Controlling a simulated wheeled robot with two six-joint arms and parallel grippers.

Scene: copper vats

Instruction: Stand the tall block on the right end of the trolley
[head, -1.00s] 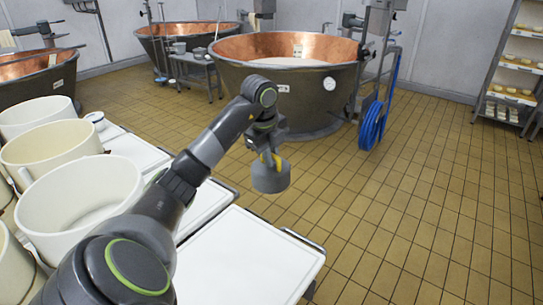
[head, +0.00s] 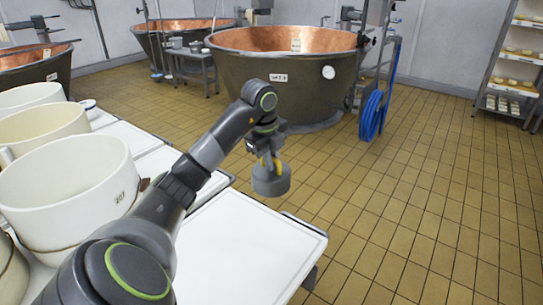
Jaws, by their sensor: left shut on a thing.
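My left gripper (head: 266,160) is shut on a grey, rounded, drum-like piece (head: 271,182) and holds it upright. In the picture it overlaps the tiled floor, just above the far right part of the trolley. I cannot tell whether this piece is the tall block; no other tall block shows clearly. The trolley (head: 245,250) has flat white tops with raised rims, and its right end is bare. My left arm hides part of it. My right gripper is not in view.
Several large white tubs (head: 70,190) crowd the left of the trolley. A copper-lined vat (head: 285,85) stands behind, with a blue hose coil (head: 372,115) beside it. A shelf rack (head: 515,60) stands at the far right. The tiled floor (head: 440,200) on the right is clear.

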